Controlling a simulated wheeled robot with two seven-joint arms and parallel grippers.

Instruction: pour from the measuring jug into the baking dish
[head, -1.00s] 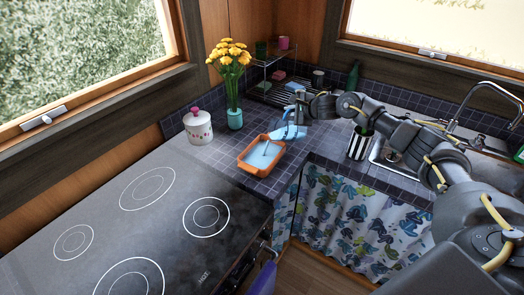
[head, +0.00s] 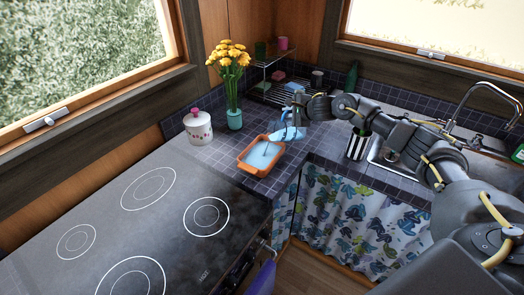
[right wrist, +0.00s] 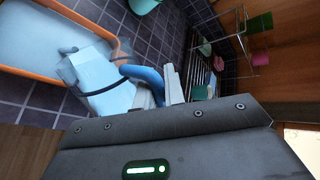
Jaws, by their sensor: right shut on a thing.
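The measuring jug (head: 289,131) is translucent pale blue with a blue handle, and it is tipped towards the baking dish. It also shows in the right wrist view (right wrist: 103,82), with a dark band across it. My right gripper (head: 299,104) is shut on the jug at its handle (right wrist: 143,73). The orange baking dish (head: 247,167) stands on the tiled counter, left of and below the jug. Pale blue liquid lies in the dish, and it also shows in the right wrist view (right wrist: 45,40). A thin stream seems to run at the jug's lip. My left gripper is out of view.
A teal vase of yellow flowers (head: 235,119) and a white lidded pot (head: 198,128) stand behind the dish. A wire rack (head: 272,93) is in the corner. A striped cup (head: 356,146) stands by the sink (head: 388,158). The black cooktop (head: 150,225) is front left.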

